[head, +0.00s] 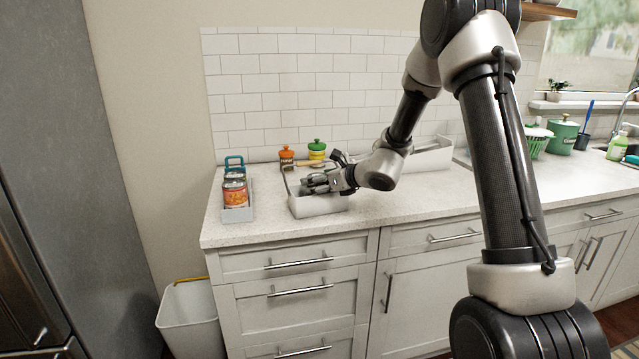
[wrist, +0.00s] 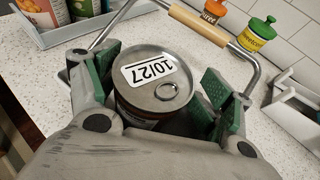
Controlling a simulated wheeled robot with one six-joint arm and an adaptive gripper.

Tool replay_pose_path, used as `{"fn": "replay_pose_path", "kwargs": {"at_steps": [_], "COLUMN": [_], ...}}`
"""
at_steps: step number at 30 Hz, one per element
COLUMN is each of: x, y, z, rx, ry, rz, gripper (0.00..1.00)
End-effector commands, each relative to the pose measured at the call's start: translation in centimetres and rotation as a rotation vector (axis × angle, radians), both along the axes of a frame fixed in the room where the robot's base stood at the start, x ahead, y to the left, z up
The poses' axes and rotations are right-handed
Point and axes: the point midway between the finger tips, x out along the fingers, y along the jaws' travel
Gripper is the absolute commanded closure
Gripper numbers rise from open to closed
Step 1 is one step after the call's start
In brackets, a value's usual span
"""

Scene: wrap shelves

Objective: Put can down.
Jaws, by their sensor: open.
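The can (wrist: 152,82) stands upright between my fingers in the wrist view, with its silver lid, pull ring and a white "10/27" label facing up. My gripper (wrist: 162,84) is open around it. The green pad on the right is clear of the can; the left pad is close to its side, and I cannot tell if it touches. In the head view my gripper (head: 312,184) is low over a white caddy (head: 320,206) on the counter, and the can there is mostly hidden by it. The can's base is hidden.
The caddy's metal handle with a wooden grip (wrist: 198,25) arches just beyond the can. A grey tray (head: 238,214) with cans stands to the left. Orange-lidded (head: 287,157) and green-lidded (head: 317,150) jars stand behind. Open counter (head: 420,190) lies to the right.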

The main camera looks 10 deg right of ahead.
Motion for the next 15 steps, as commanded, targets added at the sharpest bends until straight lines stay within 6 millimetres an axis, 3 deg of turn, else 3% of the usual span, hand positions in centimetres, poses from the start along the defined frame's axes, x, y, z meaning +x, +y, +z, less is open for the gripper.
{"fn": "replay_pose_path", "kwargs": {"at_steps": [15], "x": [-7.9], "y": [-5.2], "z": [4.8], "rx": [0.002], "ry": [-0.009], "rz": [-0.004], "gripper": [0.18]}}
